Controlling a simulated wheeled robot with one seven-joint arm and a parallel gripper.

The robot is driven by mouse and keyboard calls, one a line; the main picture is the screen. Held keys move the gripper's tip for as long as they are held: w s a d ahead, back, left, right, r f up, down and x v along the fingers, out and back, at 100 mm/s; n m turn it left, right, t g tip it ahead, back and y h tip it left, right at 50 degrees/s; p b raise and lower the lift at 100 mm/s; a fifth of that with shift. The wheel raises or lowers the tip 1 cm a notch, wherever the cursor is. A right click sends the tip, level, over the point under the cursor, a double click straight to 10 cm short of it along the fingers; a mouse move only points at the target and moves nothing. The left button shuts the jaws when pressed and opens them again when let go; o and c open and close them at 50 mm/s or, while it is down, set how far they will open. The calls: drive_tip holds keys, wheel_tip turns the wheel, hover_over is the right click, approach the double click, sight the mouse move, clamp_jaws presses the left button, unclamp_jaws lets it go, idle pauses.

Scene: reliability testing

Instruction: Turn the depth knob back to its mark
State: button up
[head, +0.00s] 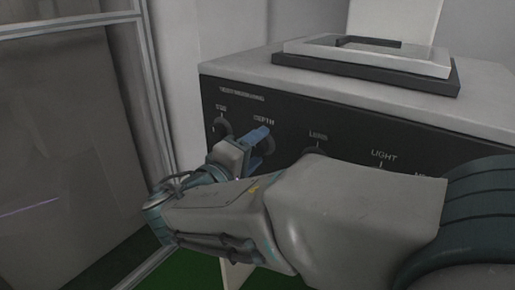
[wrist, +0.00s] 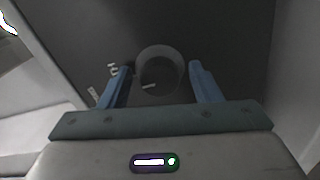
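The depth knob (head: 268,146) is a dark round knob under the DEPTH label on the black front panel. My gripper's blue fingers partly hide it in the head view. In the wrist view the round knob (wrist: 160,60) lies between the two fingertips, with a gap on each side. A short pale line shows on its face. My gripper (head: 258,139) is open at the knob, and it also shows in the wrist view (wrist: 159,70). I cannot tell how far the fingertips reach along the knob's sides. The mark is not clearly visible.
The black panel (head: 345,150) carries another knob (head: 221,128) to the left and one (head: 314,152) to the right, partly behind my arm. A LIGHT label sits further right. A framed glass panel (head: 70,130) stands at the left. A raised frame (head: 370,60) sits on the machine's top.

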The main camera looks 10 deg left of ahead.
drive_tip(key=p+v, duration=0.2)
drive_tip(key=v, duration=1.2)
drive_tip(key=shift+w, duration=0.15)
idle(1.0)
